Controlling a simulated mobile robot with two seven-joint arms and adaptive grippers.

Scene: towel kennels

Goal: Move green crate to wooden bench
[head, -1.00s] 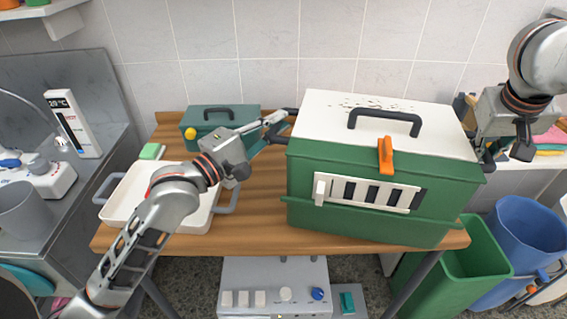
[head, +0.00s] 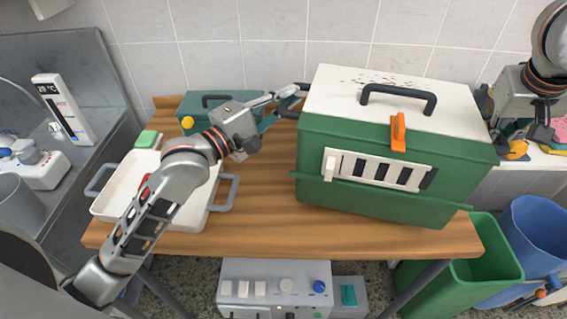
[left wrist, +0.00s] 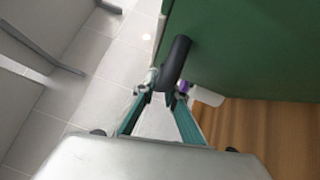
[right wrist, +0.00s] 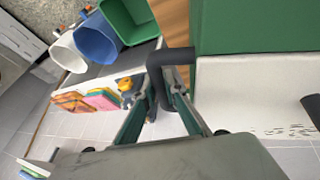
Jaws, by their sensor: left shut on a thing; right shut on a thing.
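The green crate (head: 385,165) is a box with a white lid (head: 370,100), black top handle, white slatted front grille and orange latch. It is over the right half of the wooden bench (head: 265,215); I cannot tell whether its underside touches the wood. My left gripper (left wrist: 162,95) is shut on the crate's black left side handle (left wrist: 176,60). In the head view my left gripper (head: 285,98) reaches in from the left. My right gripper (right wrist: 162,88) is shut on the black right side handle (right wrist: 176,58). The crate's far side and underside are hidden.
A white tray (head: 104,205) and a small teal box (head: 236,98) are on the bench's left part. A green bin (head: 485,262) and a blue bin (head: 530,235) stand at the right. Folded towels (right wrist: 102,98) lie nearby. A grey machine (head: 270,295) is below the bench.

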